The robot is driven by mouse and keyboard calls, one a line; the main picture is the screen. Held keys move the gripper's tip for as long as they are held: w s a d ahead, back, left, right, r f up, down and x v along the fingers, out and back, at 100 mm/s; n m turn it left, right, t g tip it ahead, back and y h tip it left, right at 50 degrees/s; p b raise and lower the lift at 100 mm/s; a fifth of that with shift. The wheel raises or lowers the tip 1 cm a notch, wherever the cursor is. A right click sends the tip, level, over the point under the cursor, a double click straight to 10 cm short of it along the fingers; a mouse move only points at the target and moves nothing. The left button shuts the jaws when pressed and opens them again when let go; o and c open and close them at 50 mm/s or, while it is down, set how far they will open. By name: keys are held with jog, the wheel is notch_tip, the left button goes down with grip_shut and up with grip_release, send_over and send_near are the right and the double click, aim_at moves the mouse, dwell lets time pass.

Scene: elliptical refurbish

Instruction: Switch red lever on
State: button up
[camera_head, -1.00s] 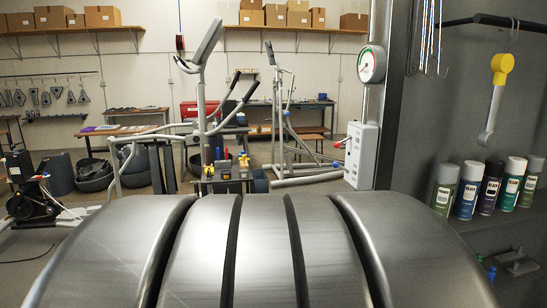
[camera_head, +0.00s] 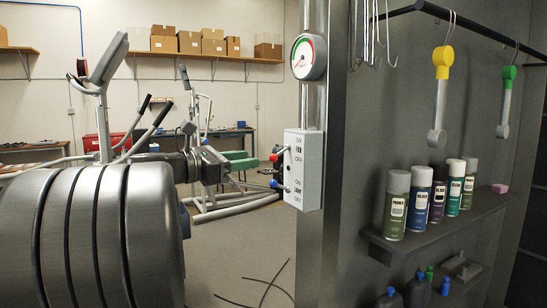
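The red lever (camera_head: 274,157) sticks out from the left side of a light grey switch box (camera_head: 305,170), at the upper of its two ON/OFF labels. Its red knob hangs slightly lower than its root, toward the OFF side. A blue-knobbed lever (camera_head: 274,184) is below it, its knob slightly higher than its root. What appears to be my gripper (camera_head: 238,160), a dark wrist with green ends, is left of the box, apparently apart from the levers. Whether its fingers are open is too small to tell.
A round gauge (camera_head: 309,57) sits on the pipe above the box. The grey panel's shelf (camera_head: 430,233) holds several spray cans at right. An exercise machine (camera_head: 100,85) stands at left. Cables (camera_head: 262,290) lie on the otherwise clear floor below the box.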

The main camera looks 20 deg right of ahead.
aim_at(271, 156)
jog(key=d, duration=0.3)
jog(key=w+d, duration=0.1)
jog(key=d, duration=0.5)
jog(key=shift+w+d, duration=0.35)
jog(key=shift+d, duration=0.05)
